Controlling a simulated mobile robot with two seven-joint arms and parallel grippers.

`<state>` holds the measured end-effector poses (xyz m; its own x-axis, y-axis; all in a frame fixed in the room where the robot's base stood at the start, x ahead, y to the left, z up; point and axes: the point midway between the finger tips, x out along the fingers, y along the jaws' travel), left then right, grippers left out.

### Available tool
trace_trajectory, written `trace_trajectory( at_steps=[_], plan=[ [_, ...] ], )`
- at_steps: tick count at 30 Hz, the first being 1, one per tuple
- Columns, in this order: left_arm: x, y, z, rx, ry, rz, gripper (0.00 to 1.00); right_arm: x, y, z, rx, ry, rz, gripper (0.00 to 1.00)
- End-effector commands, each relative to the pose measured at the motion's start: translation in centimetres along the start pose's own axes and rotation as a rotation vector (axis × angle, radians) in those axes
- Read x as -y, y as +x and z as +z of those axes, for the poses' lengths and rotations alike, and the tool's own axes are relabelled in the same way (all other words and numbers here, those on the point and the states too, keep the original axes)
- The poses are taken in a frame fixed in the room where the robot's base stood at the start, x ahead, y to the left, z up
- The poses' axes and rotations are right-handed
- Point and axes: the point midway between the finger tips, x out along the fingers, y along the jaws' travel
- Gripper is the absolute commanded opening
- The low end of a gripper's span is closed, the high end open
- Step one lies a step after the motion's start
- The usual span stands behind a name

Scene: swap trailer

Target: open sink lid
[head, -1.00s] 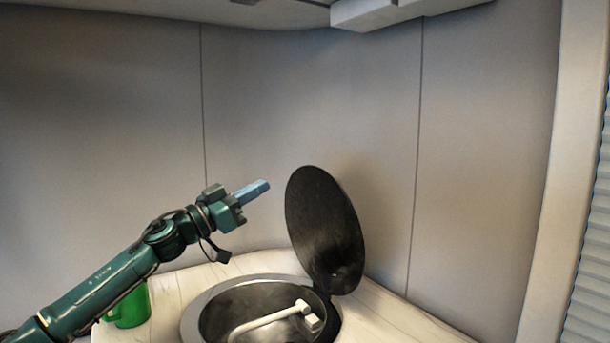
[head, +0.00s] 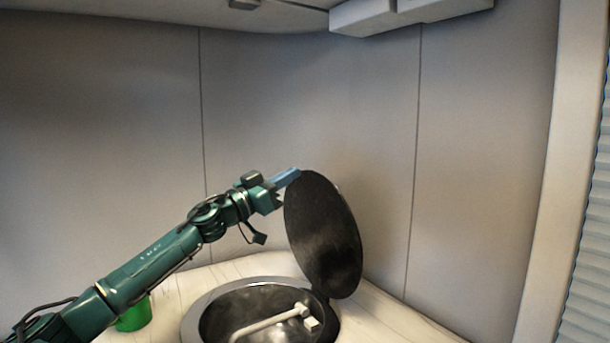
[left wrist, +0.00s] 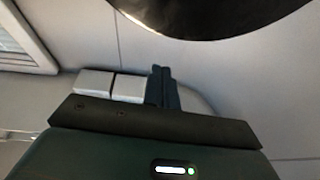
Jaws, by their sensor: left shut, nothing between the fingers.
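The round black sink lid (head: 323,235) stands raised and nearly upright at the back right edge of the sink (head: 215,300). Its dark edge also shows at the top of the left wrist view (left wrist: 215,14). The sink is uncovered, and a white faucet (head: 270,322) lies low across its basin. My left gripper (head: 297,172) is shut and empty, with its blue-grey fingertips at the lid's upper left edge. I cannot tell whether they touch it. The closed fingers also show in the left wrist view (left wrist: 160,88). My right gripper is not in view.
A green cup (head: 134,316) stands on the pale counter (head: 235,267) left of the sink, partly hidden by my left arm. Grey walls (head: 310,110) close in behind the lid. White boxes (head: 365,14) hang from the ceiling. A ribbed shutter is at the far right.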

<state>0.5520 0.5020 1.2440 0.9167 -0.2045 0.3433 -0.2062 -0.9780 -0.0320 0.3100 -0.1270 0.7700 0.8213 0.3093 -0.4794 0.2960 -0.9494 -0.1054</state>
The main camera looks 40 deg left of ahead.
Motion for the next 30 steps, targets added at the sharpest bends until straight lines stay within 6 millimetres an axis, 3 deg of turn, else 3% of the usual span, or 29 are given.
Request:
trace_trajectory(
  at_steps=[3, 12, 26, 30],
  plan=[
    [-0.1, 1.4, -0.5, -0.004, 0.0, 0.002, 0.0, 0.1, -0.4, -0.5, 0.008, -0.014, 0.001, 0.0],
    [-0.1, 3.6, 2.2, -0.002, -0.002, 0.001, 0.0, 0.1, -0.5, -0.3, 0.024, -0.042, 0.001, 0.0],
    [-0.1, 4.0, 2.8, 0.001, 0.0, 0.003, 0.0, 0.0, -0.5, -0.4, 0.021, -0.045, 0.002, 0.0],
    [0.0, 4.9, 2.5, -0.002, -0.004, 0.0, 0.0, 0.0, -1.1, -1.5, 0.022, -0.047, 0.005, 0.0]
  ],
)
